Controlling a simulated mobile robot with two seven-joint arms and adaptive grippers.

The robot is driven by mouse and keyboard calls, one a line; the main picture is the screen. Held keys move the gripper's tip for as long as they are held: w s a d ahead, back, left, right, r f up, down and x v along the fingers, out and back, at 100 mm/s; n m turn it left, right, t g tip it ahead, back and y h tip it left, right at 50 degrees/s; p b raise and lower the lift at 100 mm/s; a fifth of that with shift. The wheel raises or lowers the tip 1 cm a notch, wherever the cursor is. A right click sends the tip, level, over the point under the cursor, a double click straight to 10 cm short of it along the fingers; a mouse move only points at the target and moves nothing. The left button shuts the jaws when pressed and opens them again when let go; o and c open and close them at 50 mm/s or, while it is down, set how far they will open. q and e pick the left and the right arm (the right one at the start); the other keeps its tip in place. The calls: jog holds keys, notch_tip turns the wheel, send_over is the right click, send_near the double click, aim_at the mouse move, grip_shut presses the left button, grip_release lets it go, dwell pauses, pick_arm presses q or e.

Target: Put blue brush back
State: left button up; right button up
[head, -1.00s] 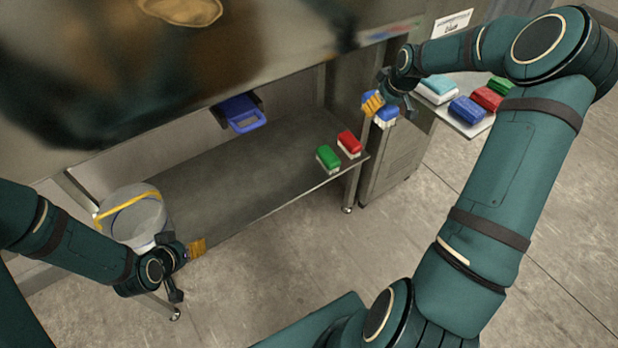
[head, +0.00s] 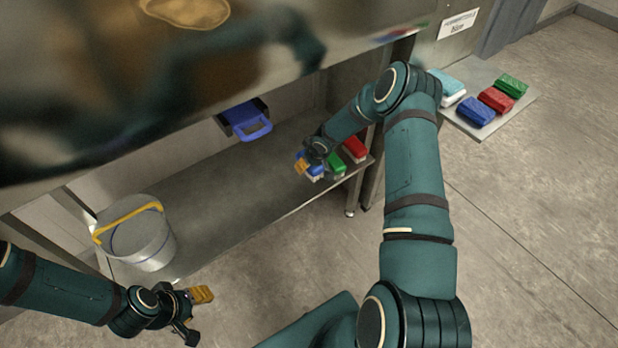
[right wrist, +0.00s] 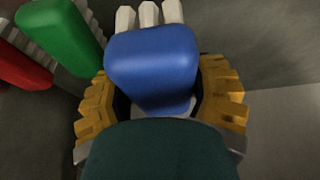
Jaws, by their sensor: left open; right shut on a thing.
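The blue brush (head: 312,168) with white bristles is at the lower shelf (head: 215,205), left of the green brush (head: 337,164) and red brush (head: 355,149). My right gripper (head: 308,162) is shut on it. In the right wrist view the blue brush (right wrist: 152,65) sits between the yellow fingers, and the green brush (right wrist: 55,30) and red brush (right wrist: 20,68) are to the left, apart from it. I cannot tell whether the blue brush touches the shelf. My left gripper (head: 196,314) is open and empty over the floor, below the bucket.
A clear bucket (head: 150,245) with a yellow handle stands at the shelf's left end. A blue bin (head: 246,120) hangs under the tabletop. A side plate (head: 480,132) at right holds blue, red, green and light-blue pieces. The shelf's middle is bare.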

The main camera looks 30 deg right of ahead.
aim_at(310, 181)
jog(key=shift+f+b, duration=0.65)
jog(key=shift+f, duration=2.5)
jog(key=shift+f, duration=0.15)
jog(key=o, duration=1)
jog(key=shift+o, duration=0.2)
